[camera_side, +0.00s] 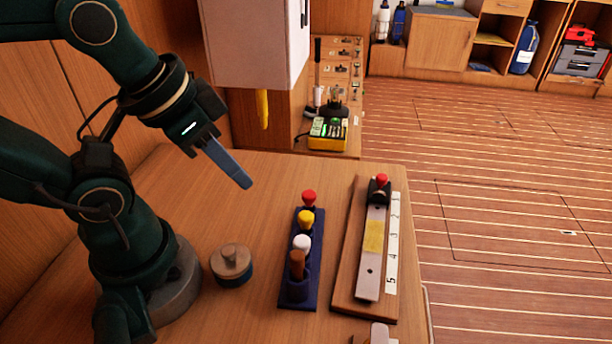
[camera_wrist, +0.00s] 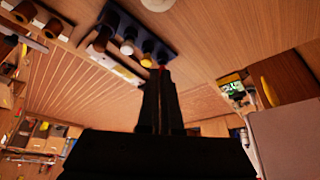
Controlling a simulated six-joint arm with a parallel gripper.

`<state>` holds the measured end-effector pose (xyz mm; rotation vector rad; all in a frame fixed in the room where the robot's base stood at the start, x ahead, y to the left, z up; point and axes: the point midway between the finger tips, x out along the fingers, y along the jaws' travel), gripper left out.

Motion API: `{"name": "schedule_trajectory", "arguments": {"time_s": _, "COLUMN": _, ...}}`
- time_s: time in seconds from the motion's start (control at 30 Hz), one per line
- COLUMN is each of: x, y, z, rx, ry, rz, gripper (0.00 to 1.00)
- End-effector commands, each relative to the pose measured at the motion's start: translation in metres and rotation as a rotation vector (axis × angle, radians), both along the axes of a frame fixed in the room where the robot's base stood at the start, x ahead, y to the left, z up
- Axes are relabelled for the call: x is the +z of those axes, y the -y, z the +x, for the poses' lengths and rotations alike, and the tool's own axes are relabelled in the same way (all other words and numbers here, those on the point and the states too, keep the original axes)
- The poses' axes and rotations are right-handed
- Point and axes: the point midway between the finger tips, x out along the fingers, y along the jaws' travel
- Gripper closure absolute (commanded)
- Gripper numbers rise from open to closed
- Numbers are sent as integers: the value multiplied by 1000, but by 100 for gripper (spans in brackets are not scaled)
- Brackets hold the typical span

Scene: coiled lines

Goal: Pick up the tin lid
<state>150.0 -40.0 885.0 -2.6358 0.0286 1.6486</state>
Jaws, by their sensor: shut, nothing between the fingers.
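The round tin with its knobbed tin lid (camera_side: 231,262) stands on the wooden table, just right of my arm's base in the side view. The lid is greyish brown with a knob on top, and it sits on a dark blue tin body (camera_side: 234,280). My gripper (camera_side: 247,185) is shut and empty, in the air above the table, up and a little right of the tin. In the wrist view my gripper's fingers (camera_wrist: 161,75) are together. A pale round shape (camera_wrist: 157,3) is cut off at the top edge there; I cannot tell if it is the lid.
A blue rack (camera_side: 288,303) with several coloured knobs stands right of the tin. Beyond it lies a wooden board (camera_side: 344,300) with a numbered scale and a red-knobbed slider. A white cabinet (camera_side: 245,40) hangs behind my gripper. The table is clear between the tin and the rack.

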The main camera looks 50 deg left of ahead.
Motion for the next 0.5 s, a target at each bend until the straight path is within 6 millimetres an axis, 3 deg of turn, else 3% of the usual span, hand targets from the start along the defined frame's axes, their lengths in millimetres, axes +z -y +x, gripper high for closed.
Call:
{"name": "schedule_trajectory", "arguments": {"time_s": 0.03, "x": -1, "y": 0, "z": 3, "rx": 16, "ry": 17, "rz": -10, "gripper": 77}}
{"name": "schedule_trajectory", "arguments": {"time_s": 0.23, "x": 2, "y": 1, "z": 8, "rx": 36, "ry": 41, "rz": -20, "gripper": 1}}
{"name": "schedule_trajectory", "arguments": {"time_s": 0.5, "x": 2, "y": 0, "z": 8, "rx": 30, "ry": 37, "rz": -17, "gripper": 0}}
